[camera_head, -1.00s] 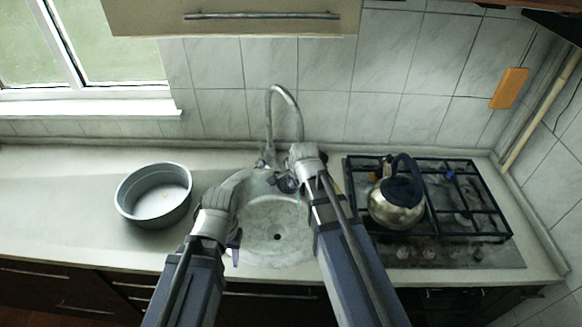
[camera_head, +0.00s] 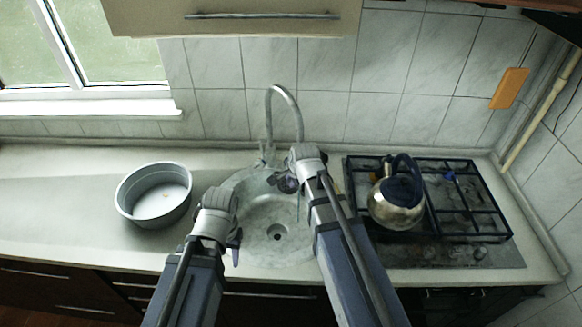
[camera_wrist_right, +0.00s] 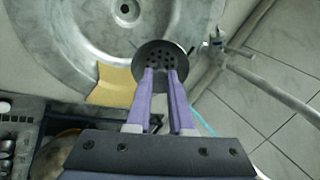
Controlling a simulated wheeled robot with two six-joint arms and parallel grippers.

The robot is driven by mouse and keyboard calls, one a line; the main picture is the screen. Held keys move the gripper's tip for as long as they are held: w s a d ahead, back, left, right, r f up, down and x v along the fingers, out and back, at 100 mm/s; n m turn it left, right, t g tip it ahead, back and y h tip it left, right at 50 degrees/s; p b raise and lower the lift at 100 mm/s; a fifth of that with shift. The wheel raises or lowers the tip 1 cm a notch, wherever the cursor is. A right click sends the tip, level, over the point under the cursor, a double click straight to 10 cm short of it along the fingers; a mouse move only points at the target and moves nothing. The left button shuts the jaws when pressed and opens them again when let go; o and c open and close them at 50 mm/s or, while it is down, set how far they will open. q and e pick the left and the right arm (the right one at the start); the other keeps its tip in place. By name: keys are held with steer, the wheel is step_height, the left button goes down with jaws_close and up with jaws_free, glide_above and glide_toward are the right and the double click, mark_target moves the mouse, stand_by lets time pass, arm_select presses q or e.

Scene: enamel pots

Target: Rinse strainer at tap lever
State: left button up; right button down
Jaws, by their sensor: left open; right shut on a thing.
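The strainer (camera_wrist_right: 158,55) is a small dark round disc with holes. In the right wrist view my right gripper (camera_wrist_right: 163,78) is shut on it and holds it over the basin's edge area. In the head view my right gripper (camera_head: 286,184) is at the back of the round sink (camera_head: 252,215), just right of the tap base; the strainer there is small and dark. The grey tap (camera_head: 269,120) has a tall curved spout; it also shows in the right wrist view (camera_wrist_right: 250,68). I cannot make out its lever clearly. My left gripper (camera_head: 236,246) is open at the sink's left front.
A grey round pan (camera_head: 152,212) stands on the counter left of the sink. A kettle (camera_head: 396,205) stands on the hob (camera_head: 462,240) to the right. A yellow sponge-like piece (camera_wrist_right: 113,88) lies by the sink rim. The counter's far left is clear.

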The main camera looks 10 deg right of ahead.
arm_select(q)
step_height(320, 180, up, 4)
steer(key=p, duration=0.4)
arm_select(e)
steer(key=s+a+r, duration=0.2)
steer(key=s+r, duration=0.2)
steer(key=shift+s+a, duration=0.2)
steer(key=shift+s, duration=0.05)
